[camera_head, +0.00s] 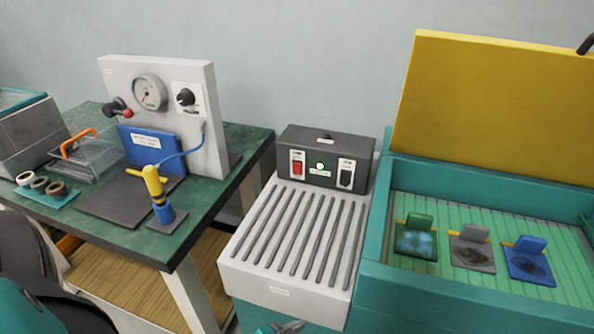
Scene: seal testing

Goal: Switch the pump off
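A dark control box (325,150) stands at the back of a pale unit with a slatted top (295,235). On its front are a red rocker switch (296,167), a lit green lamp (320,166) and a black switch (345,178). Their labels are too small to read, so I cannot tell which one belongs to the pump. A pale upright panel to the left carries a round gauge (150,92), a black knob (186,97) and a red-tipped lever (120,110).
A green-topped table (245,150) holds a blue block, a yellow-and-blue tool (154,185), a wire basket and several rings. To the right, a teal bin (375,225) with its yellow lid (480,105) raised holds three tagged pieces. A small grey part shows at the bottom edge.

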